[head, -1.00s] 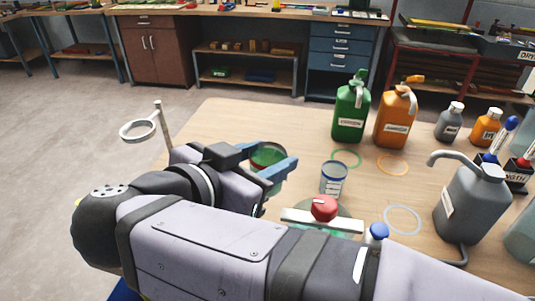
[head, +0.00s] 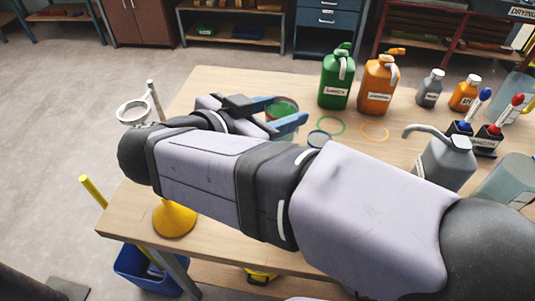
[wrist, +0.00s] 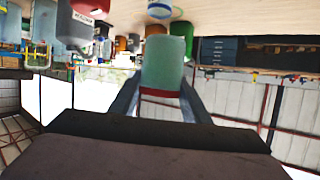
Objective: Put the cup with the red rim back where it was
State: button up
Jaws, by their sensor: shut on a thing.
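The cup with the red rim (head: 284,104) holds something green and is between the blue fingers of my gripper (head: 284,112). In the wrist view the cup's greenish body (wrist: 162,66) shows between the two fingers (wrist: 161,100); that picture looks upside down. The cup looks about upright. Whether its base touches the table is hidden. A blue-rimmed cup (head: 318,137) stands to its right, partly hidden by my arm. A green ring (head: 330,125) and an orange ring (head: 374,132) mark the table.
A green jug (head: 336,84) and an orange jug (head: 378,84) stand behind the rings. A ring stand (head: 134,111) and yellow funnel (head: 174,219) are at left. My arm hides the near table.

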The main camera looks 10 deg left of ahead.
aim_at(290, 107)
jog(key=p+x, duration=0.2)
jog(key=x, duration=0.1)
jog(key=shift+w+d+r+p, duration=0.1)
jog(key=shift+w+r+p, duration=0.1)
jog(key=shift+p, duration=0.15)
jog(key=f, duration=0.1)
jog(key=w+f, duration=0.1)
jog(key=f, duration=0.1)
jog(key=shift+w+a+f+n+y, duration=0.15)
jog(key=shift+a+n+y, duration=0.15)
jog(key=shift+a, duration=0.1)
jog(key=shift+n+t+y, duration=0.5)
jog(key=shift+n+y, duration=0.2)
jog(key=shift+n, duration=0.1)
jog(key=shift+w+a+f+b, duration=0.25)
jog(key=shift+a+f, duration=0.45)
jog(key=shift+f, duration=1.55)
jog(key=shift+w+a+f+b, duration=0.15)
jog(key=shift+a+f, duration=0.55)
jog(key=shift+f, duration=1.55)
jog(key=shift+w+a+f+b, duration=0.25)
jog(key=shift+a+f, duration=0.45)
jog(key=shift+f, duration=1.55)
jog(key=shift+f, duration=0.2)
jog(key=o, duration=1.2)
jog(key=shift+r, duration=0.1)
